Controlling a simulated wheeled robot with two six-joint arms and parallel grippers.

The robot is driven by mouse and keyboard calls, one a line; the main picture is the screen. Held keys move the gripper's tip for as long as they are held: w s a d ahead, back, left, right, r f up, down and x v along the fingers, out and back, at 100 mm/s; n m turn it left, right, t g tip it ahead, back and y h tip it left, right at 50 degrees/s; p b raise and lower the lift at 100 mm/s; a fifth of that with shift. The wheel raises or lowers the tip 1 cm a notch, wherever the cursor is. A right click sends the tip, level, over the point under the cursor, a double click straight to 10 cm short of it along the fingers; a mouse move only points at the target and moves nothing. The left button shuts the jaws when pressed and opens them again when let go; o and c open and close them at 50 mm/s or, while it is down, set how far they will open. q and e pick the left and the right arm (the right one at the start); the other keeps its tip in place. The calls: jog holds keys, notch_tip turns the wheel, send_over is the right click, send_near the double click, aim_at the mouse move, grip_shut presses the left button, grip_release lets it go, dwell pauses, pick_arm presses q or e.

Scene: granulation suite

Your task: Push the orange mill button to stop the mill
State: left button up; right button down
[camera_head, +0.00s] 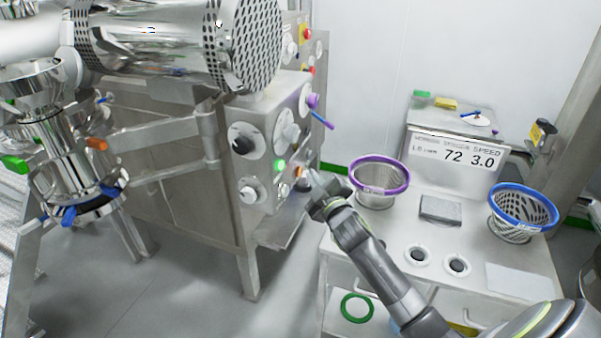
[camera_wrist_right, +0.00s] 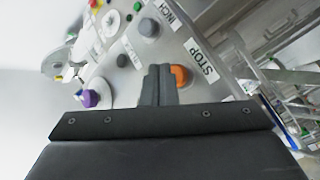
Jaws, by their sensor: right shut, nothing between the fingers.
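The orange mill button (camera_wrist_right: 179,76) shows in the right wrist view, just beside the STOP label (camera_wrist_right: 201,60). My right gripper (camera_wrist_right: 158,68) is shut and empty, and its fingertips point at the panel. They overlap the left edge of the orange button in that view; whether they touch it I cannot tell. In the head view the right gripper (camera_head: 311,178) reaches up to the lower right of the control panel (camera_head: 258,135), where its fingers largely hide the orange button. My left gripper is not in view.
A green button (camera_head: 280,166), dark knobs and a purple knob (camera_head: 313,100) sit on the panel. To the right a bench holds a purple-rimmed sieve (camera_head: 379,190), a blue-rimmed sieve (camera_head: 515,211) and a display (camera_head: 455,153). Metal pipework stands at the left.

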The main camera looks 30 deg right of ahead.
jog(key=shift+w, duration=0.1)
dwell(0.6)
jog(key=shift+w+a, duration=0.25)
jog(key=shift+a, duration=0.05)
jog(key=shift+w+a, duration=0.3)
jog(key=shift+w, duration=0.05)
dwell(0.7)
jog(key=shift+s+d, duration=0.1)
dwell(0.4)
jog(key=shift+s+d, duration=0.45)
jog(key=shift+s, duration=0.15)
jog(key=shift+s+d, duration=1.65)
jog(key=shift+s, duration=0.25)
